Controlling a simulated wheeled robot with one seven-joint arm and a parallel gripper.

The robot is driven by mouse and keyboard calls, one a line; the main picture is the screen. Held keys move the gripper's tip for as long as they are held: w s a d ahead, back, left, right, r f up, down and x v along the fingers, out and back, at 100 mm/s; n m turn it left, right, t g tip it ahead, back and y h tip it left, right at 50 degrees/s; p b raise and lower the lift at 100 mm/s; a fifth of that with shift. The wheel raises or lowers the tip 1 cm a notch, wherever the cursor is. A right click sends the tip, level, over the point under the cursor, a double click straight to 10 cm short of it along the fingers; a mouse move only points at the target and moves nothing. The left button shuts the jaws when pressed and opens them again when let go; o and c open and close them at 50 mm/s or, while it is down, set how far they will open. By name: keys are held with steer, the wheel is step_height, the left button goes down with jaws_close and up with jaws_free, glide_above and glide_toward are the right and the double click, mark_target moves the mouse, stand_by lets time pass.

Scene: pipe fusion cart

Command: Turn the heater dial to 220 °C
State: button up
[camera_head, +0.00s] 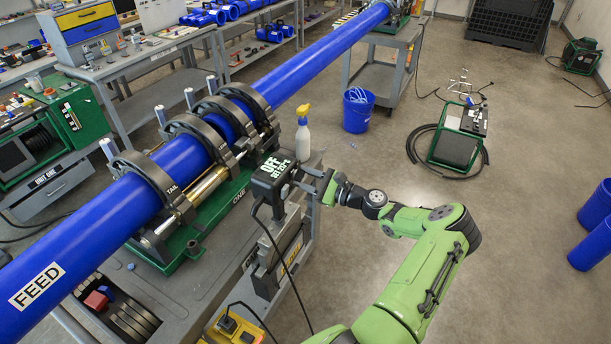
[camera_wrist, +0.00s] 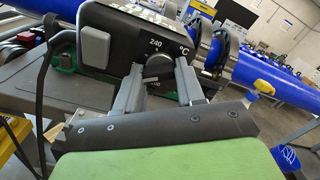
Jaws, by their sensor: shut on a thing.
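The heater control box (camera_head: 268,190) is a dark box on the cart; its lit top display reads OFF with a smaller SET line that I cannot read surely. In the wrist view, the box (camera_wrist: 115,45) shows its front face with a printed 240 and a °C mark. The round black heater dial (camera_wrist: 158,67) sits on that face, its lower part hidden between the fingers. My gripper (camera_wrist: 160,80) is shut on the dial, one finger on each side. In the head view my gripper (camera_head: 314,184) reaches the box from the right. The dial's pointer is not clear.
A long blue pipe (camera_head: 310,75) lies clamped in the green fusion machine (camera_head: 197,222) behind the box. A spray bottle (camera_head: 303,135) stands close behind my gripper. A black cable (camera_head: 278,250) hangs from the box.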

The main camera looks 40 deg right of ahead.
steer(key=shift+m+p, duration=0.3)
steer(key=shift+m, duration=0.7)
steer(key=shift+f, duration=0.1)
steer(key=o, duration=1)
steer(key=shift+o, duration=0.2)
steer(key=shift+s, duration=0.1)
steer(key=b+v, duration=0.3)
steer(key=v, duration=1.2)
steer(key=shift+s, duration=0.35)
steer(key=shift+w+d, duration=0.1)
